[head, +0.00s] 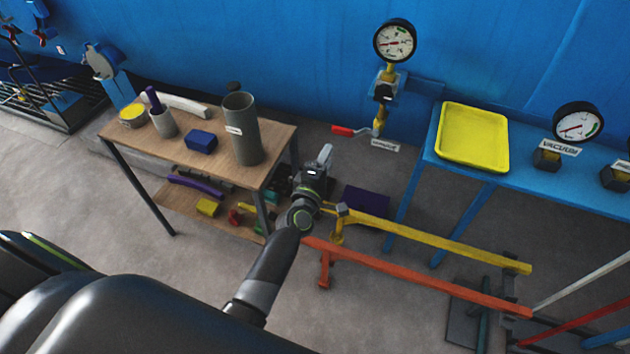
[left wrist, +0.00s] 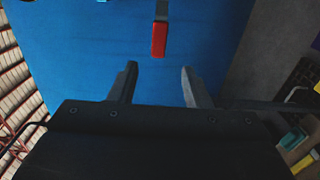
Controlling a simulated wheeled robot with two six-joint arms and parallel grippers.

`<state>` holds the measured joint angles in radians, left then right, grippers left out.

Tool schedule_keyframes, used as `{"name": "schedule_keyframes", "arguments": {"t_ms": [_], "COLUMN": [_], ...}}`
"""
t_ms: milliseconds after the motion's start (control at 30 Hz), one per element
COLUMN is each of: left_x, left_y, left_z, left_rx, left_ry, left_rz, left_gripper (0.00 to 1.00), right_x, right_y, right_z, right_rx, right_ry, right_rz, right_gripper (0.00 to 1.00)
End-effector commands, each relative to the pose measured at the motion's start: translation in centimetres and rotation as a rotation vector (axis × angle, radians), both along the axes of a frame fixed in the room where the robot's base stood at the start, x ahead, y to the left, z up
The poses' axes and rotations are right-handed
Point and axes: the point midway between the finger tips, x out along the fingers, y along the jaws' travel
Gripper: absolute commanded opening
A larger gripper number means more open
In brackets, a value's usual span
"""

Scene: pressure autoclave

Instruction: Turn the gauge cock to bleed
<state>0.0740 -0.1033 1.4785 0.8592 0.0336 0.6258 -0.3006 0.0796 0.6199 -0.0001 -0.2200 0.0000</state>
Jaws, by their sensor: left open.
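A pressure gauge (head: 395,41) with a white dial is on the blue wall. Below it a brass pipe carries a fitting with a small dark part (head: 384,92). Lower down, a valve has a red lever grip (head: 344,131) pointing left, beside a white label (head: 385,145) too small to read. I cannot tell for sure which fitting is the gauge cock. My left gripper (head: 323,157) is below and left of the red grip. In the left wrist view, my open, empty fingers (left wrist: 160,82) have a red grip (left wrist: 159,39) on a grey bar ahead, between their lines and apart from them.
A wooden table (head: 122,130) with a grey cylinder (head: 242,130) stands at left. A blue bench (head: 428,150) with a yellow tray (head: 472,136) and a vacuum gauge (head: 578,123) stands at right. Yellow (head: 440,240) and orange (head: 420,277) bars run low, right of my arm.

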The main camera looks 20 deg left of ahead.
Motion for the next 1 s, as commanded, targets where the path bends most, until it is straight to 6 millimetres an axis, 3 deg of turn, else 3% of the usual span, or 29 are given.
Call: {"name": "schedule_keyframes", "arguments": {"t_ms": [200, 400, 600, 1000], "left_x": [-3.9, -6.3, -7.3, -7.4], "left_y": [0.0, 0.0, 0.0, 0.0], "left_z": [-0.3, -0.3, -0.1, 0.0], "left_rx": [-0.003, -0.003, -0.001, -0.001], "left_ry": [0.001, 0.002, 0.000, 0.001], "left_rz": [0.002, 0.001, 0.001, 0.000], "left_gripper": [0.44, 0.44, 0.44, 0.44], "right_x": [0.0, 0.0, 0.0, 0.0], "right_y": [-0.2, -0.2, -0.2, -0.1], "right_z": [-1.0, -1.9, -2.1, -2.1], "right_rx": [-0.002, -0.002, -0.002, -0.002], "right_ry": [0.000, -0.001, -0.001, -0.001], "right_rz": [0.001, 0.001, 0.001, 0.001], "right_gripper": [0.36, 0.36, 0.36, 0.36]}}
